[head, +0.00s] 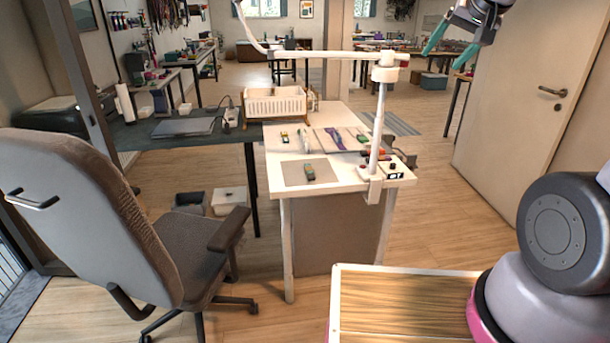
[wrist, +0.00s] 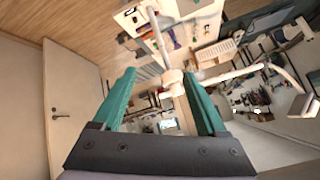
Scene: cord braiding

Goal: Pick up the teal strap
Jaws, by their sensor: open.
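My gripper (head: 441,59) is raised at the upper right of the head view, high and far to the right of the white worktable (head: 340,182). Its two teal fingers are spread apart with nothing between them; the wrist view shows the same open gap (wrist: 158,80). A purple strap (head: 335,138) lies on a grey board on the table. A small greenish piece (head: 361,138) lies at the board's right end. I cannot tell whether it is the teal strap; no teal strap is clear in either view.
A white basket (head: 274,103) stands at the table's back left. A lamp post (head: 378,125) with a long horizontal arm rises at its right edge. An office chair (head: 100,215) stands on the left, and a door (head: 525,90) is on the right. A wooden top (head: 400,305) lies in front.

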